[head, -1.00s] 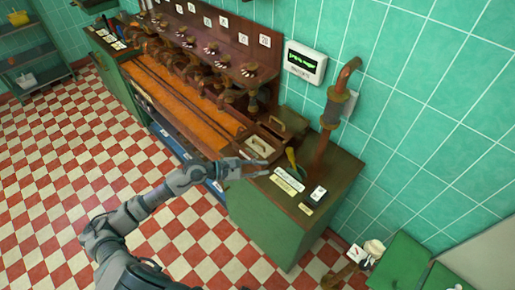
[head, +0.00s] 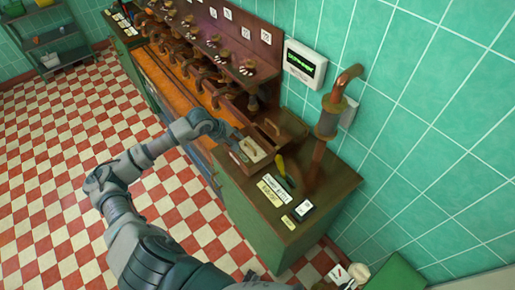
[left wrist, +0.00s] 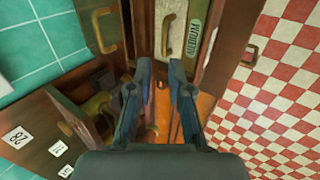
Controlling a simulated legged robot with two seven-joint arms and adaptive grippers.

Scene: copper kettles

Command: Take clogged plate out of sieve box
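A pale plate with a raised handle (head: 252,150) sits in a wooden box at the near end of the kettle bench. In the left wrist view the pale plate (left wrist: 170,30) is upright in the picture, with its curved handle just beyond my fingertips. My left gripper (left wrist: 161,68) is open, with a clear gap between its two fingers and nothing in it. In the head view my left gripper (head: 236,136) is at the box's left side, partly hidden by my wrist. I cannot tell whether the plate is clogged. My right gripper is not in view.
A drawer-like box with a handle (head: 270,128) adjoins the plate's box. A copper pipe (head: 318,150) rises on the right. Labels (head: 275,188) and a yellow-handled tool (head: 281,168) lie on the counter (head: 325,185). Kettle taps line the back; the checkered floor is free.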

